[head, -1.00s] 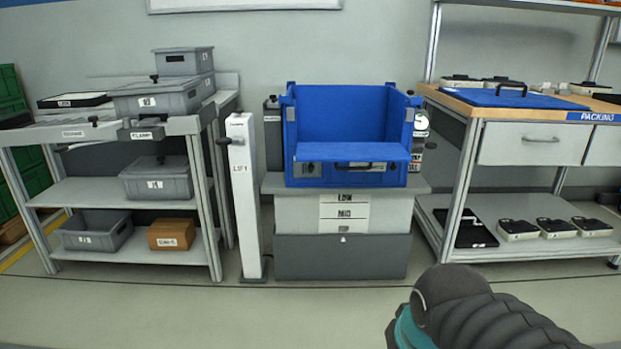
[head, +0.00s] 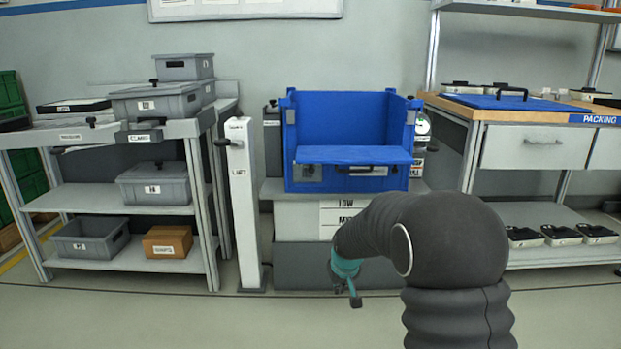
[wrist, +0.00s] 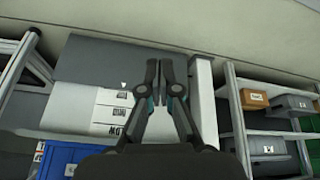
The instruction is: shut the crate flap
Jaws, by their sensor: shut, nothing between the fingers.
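The blue crate (head: 400,125) stands on the grey lift platform in the middle of the head view. Its front flap (head: 353,155) is folded down and sticks out toward me, nearly level, leaving the front open. A dark latch or handle shows on the crate's front below the flap. My gripper (head: 347,297) hangs low in front of the lift base, below and apart from the crate. In the wrist view my gripper (wrist: 166,68) has its fingers together with nothing between them. A corner of the crate (wrist: 58,162) shows at the lower left there; the flap is not clear.
The white lift post (head: 240,200) with a crank stands left of the crate. A grey shelf rack (head: 120,193) with bins is further left. The packing bench (head: 520,115) with a blue lid (head: 505,101) is at the right. The floor in front is clear.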

